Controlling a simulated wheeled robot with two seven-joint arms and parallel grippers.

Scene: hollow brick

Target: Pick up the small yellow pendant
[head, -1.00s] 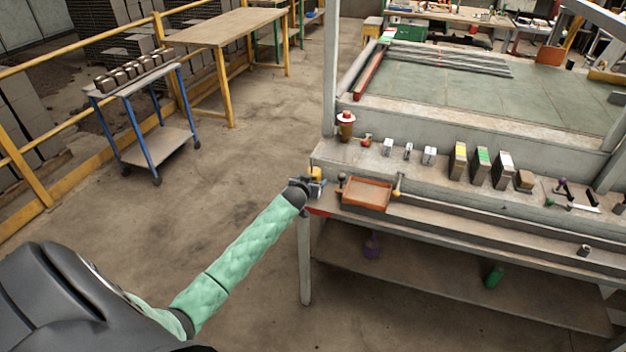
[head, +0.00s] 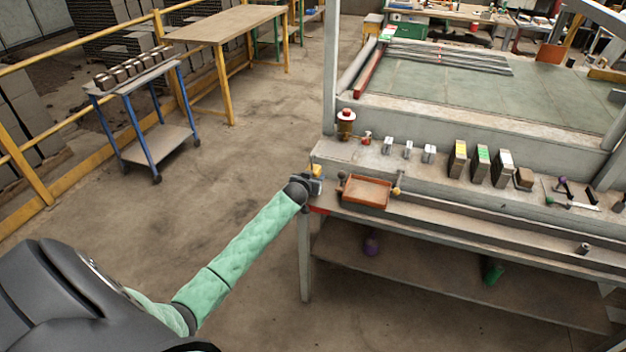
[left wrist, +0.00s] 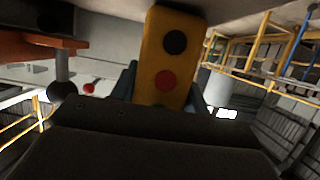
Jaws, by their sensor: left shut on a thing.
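The small yellow pendant (left wrist: 166,60) shows a dark button and a red button in the left wrist view. It stands between the fingers of my left gripper, which is shut on it. In the head view the pendant (head: 317,170) is a small yellow shape at the left end of the workbench. My left gripper (head: 316,183) is there, at the bench's left corner, partly hiding it. I cannot tell whether the pendant still touches the bench. My right gripper is not in view.
An orange-brown tray (head: 365,192) lies just right of my left gripper, with a knobbed lever (head: 397,184) beside it. A red-capped brown bottle (head: 346,124) and several small blocks stand on the ledge behind.

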